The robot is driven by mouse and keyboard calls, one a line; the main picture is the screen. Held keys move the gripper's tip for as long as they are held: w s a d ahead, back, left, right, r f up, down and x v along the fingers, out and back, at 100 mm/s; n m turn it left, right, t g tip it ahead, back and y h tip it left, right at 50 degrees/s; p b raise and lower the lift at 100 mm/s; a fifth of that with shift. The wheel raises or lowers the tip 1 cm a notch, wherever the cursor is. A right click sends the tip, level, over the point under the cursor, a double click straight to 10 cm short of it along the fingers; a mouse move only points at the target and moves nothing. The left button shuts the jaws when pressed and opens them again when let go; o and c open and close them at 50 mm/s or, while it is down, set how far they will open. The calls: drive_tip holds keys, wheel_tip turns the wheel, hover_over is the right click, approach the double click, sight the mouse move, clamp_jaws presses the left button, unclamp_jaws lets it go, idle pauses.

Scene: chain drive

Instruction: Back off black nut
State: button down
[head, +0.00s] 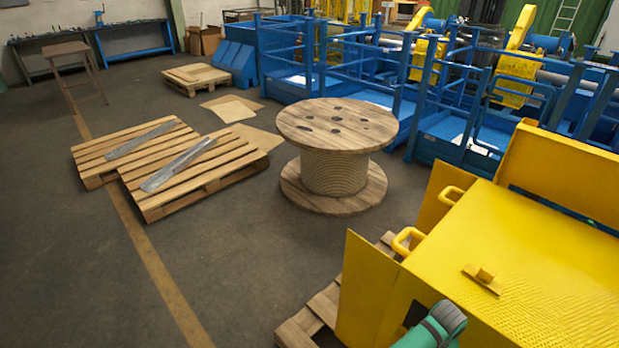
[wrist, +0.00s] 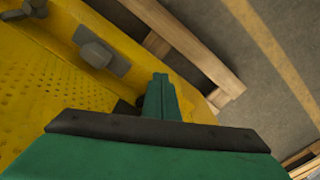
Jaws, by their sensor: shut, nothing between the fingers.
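No clear black nut shows in either view. My gripper (wrist: 160,84) is shut and empty; its green fingers point up the picture beside the yellow edge, to the right of the grey piece and apart from it. In the head view only my green arm shows at the bottom, and my gripper is hidden.
A wooden cable spool (head: 334,190), pallets (head: 190,175) and blue railed frames (head: 440,130) stand beyond.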

drive_tip(key=shift+s+d, duration=0.2)
drive_tip(key=shift+d, duration=0.85)
drive_tip(key=shift+s, duration=0.15)
idle(0.3)
wheel_tip(320, 180, up, 6)
drive_tip(key=shift+s, duration=0.25)
idle(0.5)
